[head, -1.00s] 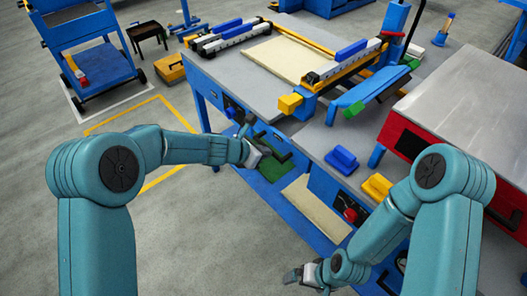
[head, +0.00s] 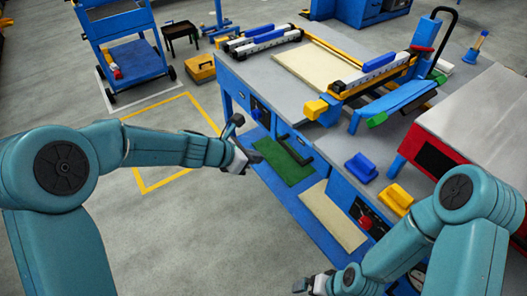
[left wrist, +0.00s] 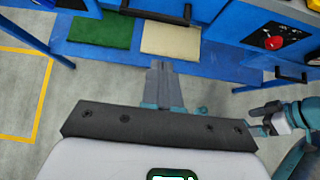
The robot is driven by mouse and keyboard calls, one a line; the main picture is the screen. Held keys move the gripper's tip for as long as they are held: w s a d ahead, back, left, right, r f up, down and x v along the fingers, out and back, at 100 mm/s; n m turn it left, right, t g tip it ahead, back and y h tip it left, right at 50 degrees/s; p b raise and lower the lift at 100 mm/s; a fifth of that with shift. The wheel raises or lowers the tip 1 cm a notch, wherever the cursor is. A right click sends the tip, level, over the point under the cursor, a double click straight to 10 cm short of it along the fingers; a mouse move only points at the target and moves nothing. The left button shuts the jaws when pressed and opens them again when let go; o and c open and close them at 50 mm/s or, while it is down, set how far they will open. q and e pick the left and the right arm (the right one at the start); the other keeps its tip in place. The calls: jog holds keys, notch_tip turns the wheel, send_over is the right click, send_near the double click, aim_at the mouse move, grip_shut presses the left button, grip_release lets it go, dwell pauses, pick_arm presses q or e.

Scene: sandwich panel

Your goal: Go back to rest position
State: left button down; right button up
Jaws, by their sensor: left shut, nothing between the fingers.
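My left gripper (head: 243,160) is shut and empty, held in the air in front of the blue workbench (head: 235,85). It also shows in the left wrist view (left wrist: 163,68), its fingers together, over the edge of the bench's lower shelf. My right gripper (head: 312,284) is low at the bottom of the head view, in front of the bench, apart from it. Its fingers are too small there to tell whether they are open. My right arm also shows at the right of the left wrist view.
A green mat (head: 284,160) and a cream panel (head: 332,215) lie on the lower shelf. Blue (head: 361,167) and yellow (head: 397,198) blocks sit on the bench. A red cabinet (head: 436,160) stands at right.

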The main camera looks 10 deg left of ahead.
pick_arm(q)
jog(key=s+a+f+m+g+y, duration=0.1)
jog(key=s+a+f+g, duration=0.1)
jog(key=s+f, duration=0.5)
jog(key=s+a+f+m+g+y, duration=0.15)
jog(key=s+f, duration=0.25)
jog(key=f, duration=0.4)
jog(key=s+f+m+g, duration=0.1)
jog(key=s+f+m, duration=0.3)
jog(key=s+m, duration=0.4)
jog(key=s+a+f+m+g, duration=0.1)
jog(key=s+f+m, duration=0.3)
jog(key=s+m, duration=0.4)
jog(key=shift+f+m+y, duration=0.2)
jog(key=shift+m+y, duration=0.25)
jog(key=shift+m, duration=2.3)
jog(key=shift+s, duration=0.1)
